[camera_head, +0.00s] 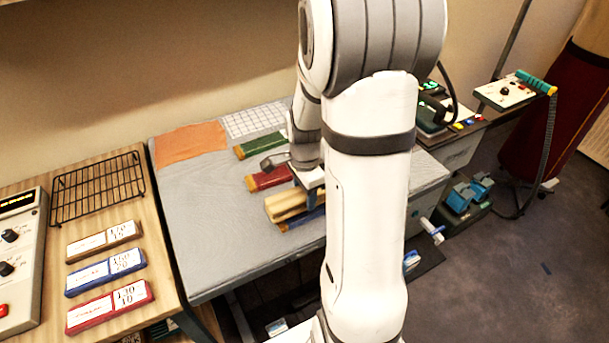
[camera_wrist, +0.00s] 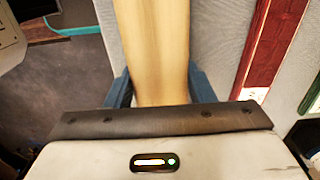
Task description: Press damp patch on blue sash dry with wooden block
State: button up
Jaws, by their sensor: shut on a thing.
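The pale wooden block (camera_head: 285,204) lies lengthwise over the blue sash (camera_head: 308,219) in the head view. Only an edge of the blue sash shows, and no damp patch can be seen. My gripper (camera_wrist: 160,92) is shut on the wooden block, which shows between its blue fingers in the wrist view (camera_wrist: 155,45). In the head view my gripper (camera_head: 309,183) is at the block's right part, partly hidden by my arm. I cannot tell whether the block touches the sash.
A red sash (camera_head: 268,179) and a green sash (camera_head: 262,145) lie behind on the grey padded table (camera_head: 200,215). An orange cloth (camera_head: 190,143) and a white grid (camera_head: 255,119) are at the back. Three labelled bars and a wire rack (camera_head: 97,188) occupy the left table.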

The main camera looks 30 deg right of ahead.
jog(key=shift+r+p, duration=1.9)
jog(key=shift+r, duration=0.85)
dwell(0.5)
jog(key=w+a+f+n, duration=0.2)
jog(key=w+a+n, duration=0.1)
jog(key=w+n, duration=0.1)
jog(key=w+a+f+n, duration=0.2)
jog(key=w+a+n, duration=0.2)
jog(key=n, duration=0.3)
jog(key=w+a+f+n, duration=0.2)
jog(key=w+a+n, duration=0.1)
jog(key=w+n, duration=0.2)
jog(key=shift+w+a+n, duration=0.15)
jog(key=shift+w+n, duration=0.25)
jog(key=shift+n, duration=0.1)
jog(key=shift+w+a+n, duration=0.2)
jog(key=shift+a+n, duration=0.05)
jog(key=shift+n, duration=0.05)
jog(key=shift+s+f, duration=0.1)
